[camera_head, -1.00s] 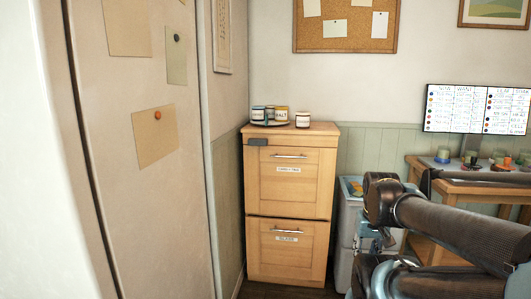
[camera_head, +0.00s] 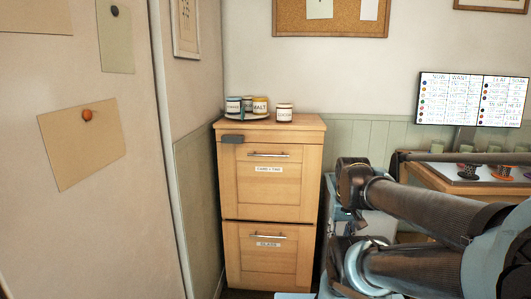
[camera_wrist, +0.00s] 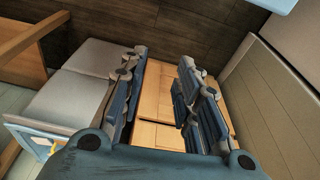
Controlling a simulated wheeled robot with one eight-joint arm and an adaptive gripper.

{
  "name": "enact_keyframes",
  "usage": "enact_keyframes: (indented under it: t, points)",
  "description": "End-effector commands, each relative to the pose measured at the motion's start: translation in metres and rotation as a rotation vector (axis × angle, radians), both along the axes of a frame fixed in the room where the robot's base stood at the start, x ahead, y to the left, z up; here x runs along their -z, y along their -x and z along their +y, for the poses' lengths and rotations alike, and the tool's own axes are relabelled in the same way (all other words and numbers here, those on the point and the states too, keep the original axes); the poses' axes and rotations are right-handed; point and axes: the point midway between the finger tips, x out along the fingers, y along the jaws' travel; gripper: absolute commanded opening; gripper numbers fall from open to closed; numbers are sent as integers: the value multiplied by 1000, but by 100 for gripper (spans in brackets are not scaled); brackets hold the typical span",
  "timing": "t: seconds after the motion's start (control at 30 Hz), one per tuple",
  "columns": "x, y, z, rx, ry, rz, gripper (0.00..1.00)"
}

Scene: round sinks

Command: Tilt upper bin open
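The light wooden cabinet (camera_head: 229,232) has two panelled bin fronts, one above the other. The upper bin (camera_head: 243,192) is closed, with a horizontal metal bar handle (camera_head: 268,155) near its top and a small white label under the handle. The lower bin (camera_head: 245,262) is also closed, with its own handle. My gripper (camera_wrist: 160,66) is open and empty in the wrist view, its two dark fingers apart. The wooden fronts show beyond and between the fingers, not touching them as far as I can tell. The gripper's fingers cannot be made out in the head view.
Jars (camera_head: 260,105) on a plate and a separate jar (camera_head: 284,113) stand on the cabinet top. A grey piece (camera_head: 233,138) sits at its top left edge. A wall is close on the left. Pale bins (camera_wrist: 85,85) and a wooden desk (camera_head: 450,178) are beside the cabinet.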

Motion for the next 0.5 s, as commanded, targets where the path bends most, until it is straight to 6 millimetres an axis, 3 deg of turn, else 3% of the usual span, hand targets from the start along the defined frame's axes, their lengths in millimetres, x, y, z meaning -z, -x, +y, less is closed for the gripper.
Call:
enact_keyframes:
  t: [0.13,0.23,0.5]
  points:
    - [-9,6,1,-14,2,-12,30]
    - [-25,-6,3,-59,11,-11,30]
    - [-109,-73,24,-329,62,-7,30]
